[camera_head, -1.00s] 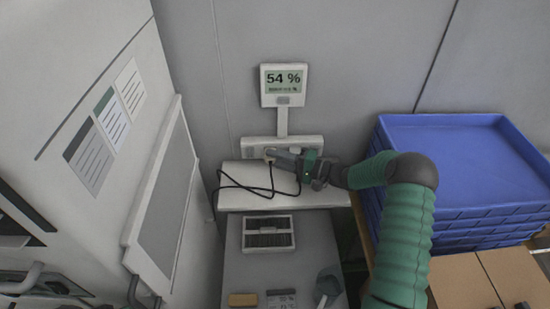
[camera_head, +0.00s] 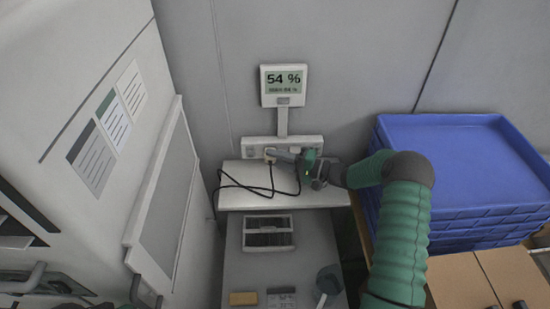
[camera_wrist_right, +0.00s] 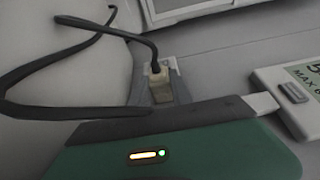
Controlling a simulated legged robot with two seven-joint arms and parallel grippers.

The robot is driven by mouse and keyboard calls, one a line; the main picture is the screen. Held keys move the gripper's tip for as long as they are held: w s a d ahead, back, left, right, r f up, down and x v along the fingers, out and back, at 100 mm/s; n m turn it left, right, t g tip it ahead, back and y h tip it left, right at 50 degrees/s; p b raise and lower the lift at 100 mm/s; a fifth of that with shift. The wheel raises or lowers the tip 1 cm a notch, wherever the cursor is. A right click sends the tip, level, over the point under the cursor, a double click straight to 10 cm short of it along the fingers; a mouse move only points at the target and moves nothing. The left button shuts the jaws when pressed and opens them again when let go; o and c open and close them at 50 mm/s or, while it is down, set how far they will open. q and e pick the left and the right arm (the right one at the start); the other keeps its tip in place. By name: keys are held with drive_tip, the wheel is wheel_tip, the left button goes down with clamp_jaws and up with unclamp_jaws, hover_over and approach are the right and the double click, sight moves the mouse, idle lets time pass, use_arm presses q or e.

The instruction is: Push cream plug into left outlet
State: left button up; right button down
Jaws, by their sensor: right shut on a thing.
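The cream plug (camera_wrist_right: 160,84) shows in the right wrist view with a black cable (camera_wrist_right: 148,42) coming out of it. My right gripper (camera_head: 276,156) reaches in from the right and is shut on the plug at the strip's face. The gripper's fingers partly hide the plug and the left outlet. I cannot tell how deep the plug sits.
The cable lies in loops on a white ledge (camera_head: 235,199) below. Blue stacked crates (camera_head: 460,150) stand right of my arm, with cardboard boxes (camera_head: 510,275) in front. A white cabinet (camera_head: 90,60) bounds the left.

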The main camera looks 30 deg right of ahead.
drive_tip(key=shift+w+d, duration=0.1)
drive_tip(key=shift+w, duration=0.05)
drive_tip(key=shift+w+d+r, duration=0.1)
drive_tip(key=shift+w, duration=0.05)
idle(0.4)
drive_tip(key=c, duration=1.1)
unclamp_jaws()
drive_tip(key=shift+o, duration=0.2)
